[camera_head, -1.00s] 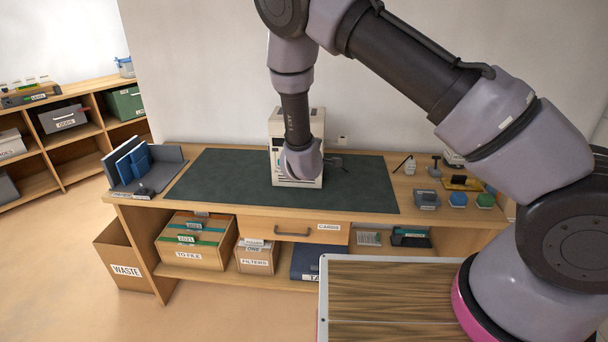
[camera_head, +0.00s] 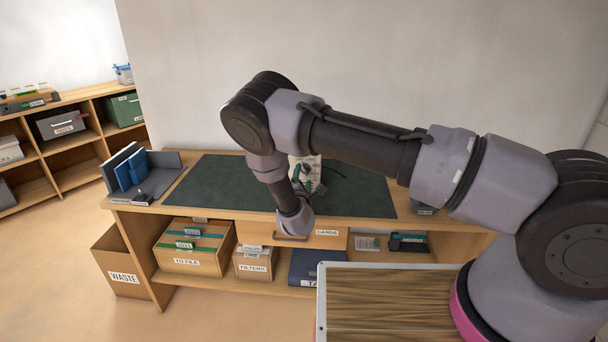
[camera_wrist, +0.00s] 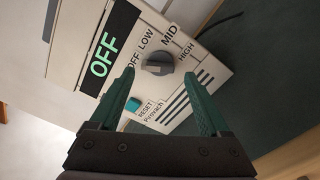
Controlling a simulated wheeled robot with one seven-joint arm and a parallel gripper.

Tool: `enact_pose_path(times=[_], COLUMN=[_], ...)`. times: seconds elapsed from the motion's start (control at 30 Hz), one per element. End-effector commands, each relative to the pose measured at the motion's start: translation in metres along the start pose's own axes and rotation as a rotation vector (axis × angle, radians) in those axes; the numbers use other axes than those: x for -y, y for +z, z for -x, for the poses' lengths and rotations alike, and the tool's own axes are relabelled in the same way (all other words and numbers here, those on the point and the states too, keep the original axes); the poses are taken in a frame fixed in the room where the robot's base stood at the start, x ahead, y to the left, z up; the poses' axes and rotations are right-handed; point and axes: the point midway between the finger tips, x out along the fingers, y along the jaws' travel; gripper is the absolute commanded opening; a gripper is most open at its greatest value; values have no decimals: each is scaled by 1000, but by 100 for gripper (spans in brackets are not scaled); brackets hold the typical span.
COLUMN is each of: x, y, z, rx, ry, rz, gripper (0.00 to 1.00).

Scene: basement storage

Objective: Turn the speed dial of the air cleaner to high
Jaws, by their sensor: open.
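The white air cleaner (camera_head: 312,162) stands on the dark mat of the bench, mostly hidden behind my arm in the head view. In the wrist view its panel (camera_wrist: 186,82) fills the middle, with a black display (camera_wrist: 108,48) reading OFF in green. The grey speed dial (camera_wrist: 157,64) has OFF, LOW, MID and HIGH printed around it; its pointer seems to face OFF, though this is hard to tell. My gripper (camera_wrist: 166,75) is open, its green fingers on either side of the dial, with no clear contact. A teal reset button (camera_wrist: 133,104) sits below the dial.
The dark mat (camera_head: 225,185) is clear left of the air cleaner. A blue file holder (camera_head: 138,168) stands at the bench's left end. A black cord (camera_wrist: 220,22) runs behind the cleaner. A drawer (camera_head: 325,238) lies under the bench top.

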Motion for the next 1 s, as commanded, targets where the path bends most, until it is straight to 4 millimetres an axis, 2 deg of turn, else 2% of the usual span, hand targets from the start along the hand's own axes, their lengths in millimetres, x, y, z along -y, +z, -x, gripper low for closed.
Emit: enact_pose_path(times=[0.03, 0.2, 0.57, 0.6, 0.77, 0.8, 1.0], x=[0, 0, 0, 0, 0, 0, 0], y=[1, 0, 0, 0, 0, 0, 0], z=[-9, -25, -30, -30, -30, -30, -30], rx=[2, 0, -1, -1, -1, 0, -1], ry=[0, 0, 0, 0, 0, 0, 0], rz=[-2, 0, -1, -1, -1, -1, -13], gripper=[80, 80, 80, 65, 4, 0, 0])
